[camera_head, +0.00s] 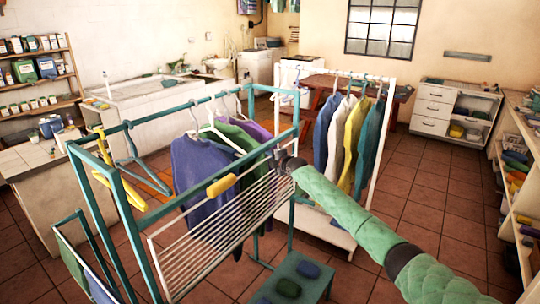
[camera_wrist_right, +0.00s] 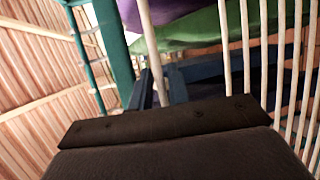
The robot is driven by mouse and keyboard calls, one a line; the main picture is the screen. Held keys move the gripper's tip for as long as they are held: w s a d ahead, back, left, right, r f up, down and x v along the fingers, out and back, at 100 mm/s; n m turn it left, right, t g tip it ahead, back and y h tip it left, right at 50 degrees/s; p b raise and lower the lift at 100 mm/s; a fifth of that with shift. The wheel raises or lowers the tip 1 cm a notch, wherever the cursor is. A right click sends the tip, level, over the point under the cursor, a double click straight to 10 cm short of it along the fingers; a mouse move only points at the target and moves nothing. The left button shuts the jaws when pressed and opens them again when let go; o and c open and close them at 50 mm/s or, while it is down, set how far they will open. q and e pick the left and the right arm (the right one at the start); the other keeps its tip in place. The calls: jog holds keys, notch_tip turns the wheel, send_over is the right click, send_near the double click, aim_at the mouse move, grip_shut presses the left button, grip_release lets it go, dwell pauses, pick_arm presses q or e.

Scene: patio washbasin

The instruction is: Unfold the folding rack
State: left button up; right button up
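The folding rack (camera_head: 219,236) is a panel of thin white rods with a yellow grip (camera_head: 221,185) on its upper edge. It hangs tilted on the near side of a teal clothes frame (camera_head: 140,252). My right gripper (camera_head: 279,158) is at the rack's upper right end, beside the frame's upright. In the right wrist view, a pale rod (camera_wrist_right: 153,50) of the rack runs between the two dark fingers (camera_wrist_right: 160,88). The fingers lie close on either side of it, but I cannot tell whether they clamp it. My left gripper is not in view.
Blue, green and purple clothes (camera_head: 200,170) hang inside the frame, close behind the rack. Yellow and teal hangers (camera_head: 122,185) hang at its left. A teal stool (camera_head: 300,272) with soap-like blocks stands below. A white clothes rack (camera_head: 375,140) stands behind. Tiled floor is open at right.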

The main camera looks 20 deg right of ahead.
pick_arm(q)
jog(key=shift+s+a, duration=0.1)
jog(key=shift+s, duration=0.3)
pick_arm(e)
jog(key=shift+w+a+f, duration=0.1)
jog(key=shift+w, duration=0.25)
grip_shut()
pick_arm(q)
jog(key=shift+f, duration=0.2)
pick_arm(e)
jog(key=shift+s+f, duration=0.1)
jog(key=shift+s, duration=0.05)
